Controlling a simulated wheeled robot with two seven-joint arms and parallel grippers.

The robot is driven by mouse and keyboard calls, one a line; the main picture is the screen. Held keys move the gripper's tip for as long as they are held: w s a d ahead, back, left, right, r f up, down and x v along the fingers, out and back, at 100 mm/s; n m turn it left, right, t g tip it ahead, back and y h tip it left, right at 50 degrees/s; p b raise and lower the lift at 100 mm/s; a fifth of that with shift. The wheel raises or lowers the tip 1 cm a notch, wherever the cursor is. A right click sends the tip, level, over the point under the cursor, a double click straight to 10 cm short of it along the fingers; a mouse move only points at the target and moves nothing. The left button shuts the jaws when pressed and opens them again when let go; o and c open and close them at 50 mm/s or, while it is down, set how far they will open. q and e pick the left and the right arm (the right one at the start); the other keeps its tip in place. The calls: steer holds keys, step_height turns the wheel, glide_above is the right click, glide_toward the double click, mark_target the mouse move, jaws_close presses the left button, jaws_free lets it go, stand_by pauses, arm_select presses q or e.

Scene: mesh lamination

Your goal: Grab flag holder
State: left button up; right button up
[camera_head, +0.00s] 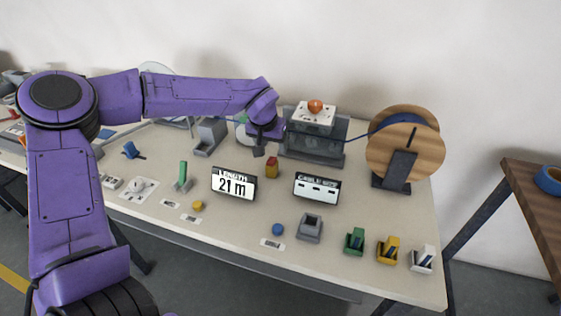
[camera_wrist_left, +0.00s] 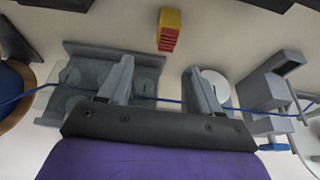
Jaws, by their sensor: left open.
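My left gripper (camera_head: 262,148) is above the table's back middle, in front of the grey machine. In the left wrist view its two fingers (camera_wrist_left: 158,66) are apart, with nothing gripped between them. A blue cable (camera_wrist_left: 165,99) runs across behind the fingers. A red and yellow block (camera_head: 271,168) stands on the table just below the gripper; it also shows in the left wrist view (camera_wrist_left: 168,30), beyond the fingertips. I cannot tell for sure which object is the flag holder. Small green (camera_head: 354,241), yellow (camera_head: 387,250) and white (camera_head: 422,259) holders stand at the front right.
A grey machine (camera_head: 315,146) with an orange-red button stands at the back, beside a wooden cable spool (camera_head: 405,150). A "21 m" display (camera_head: 233,184), a second display (camera_head: 316,187) and a grey open box (camera_head: 309,228) stand forward. The front middle is mostly clear.

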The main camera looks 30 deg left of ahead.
mark_target(272, 162)
arm_select(q)
steer(key=shift+s+a+f, duration=0.1)
steer(key=shift+a+f, duration=0.05)
steer(key=shift+f, duration=0.65)
steer(key=x, duration=0.4)
steer(key=s+p+x, duration=0.1)
steer(key=x, duration=0.2)
steer(key=shift+a+f, duration=0.1)
steer(key=shift+a, duration=0.05)
steer(key=c, duration=1.1)
